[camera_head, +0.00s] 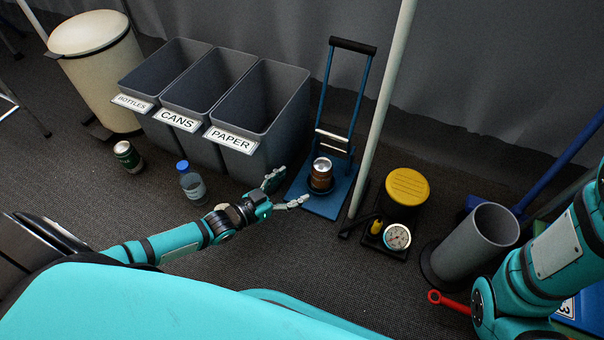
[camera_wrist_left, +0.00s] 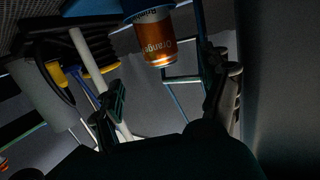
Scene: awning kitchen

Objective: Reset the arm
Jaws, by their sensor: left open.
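My left gripper (camera_head: 288,191) is open and empty near the floor in the head view, just left of a blue can crusher or trolley (camera_head: 325,204). Its two spread fingers also show in the left wrist view (camera_wrist_left: 165,95). A brown-orange can (camera_head: 321,174) stands upright on the blue base, right of my fingertips and apart from them. In the left wrist view the can (camera_wrist_left: 155,38) appears orange with lettering, beyond the fingers. Part of my right arm shows at the right edge of the head view; its gripper is out of view.
Three joined grey bins, labelled bottles, cans and paper (camera_head: 232,139), stand behind my left arm. A white pole, yellow-topped pump (camera_head: 407,187) and grey cylinder (camera_head: 476,240) stand to the right.

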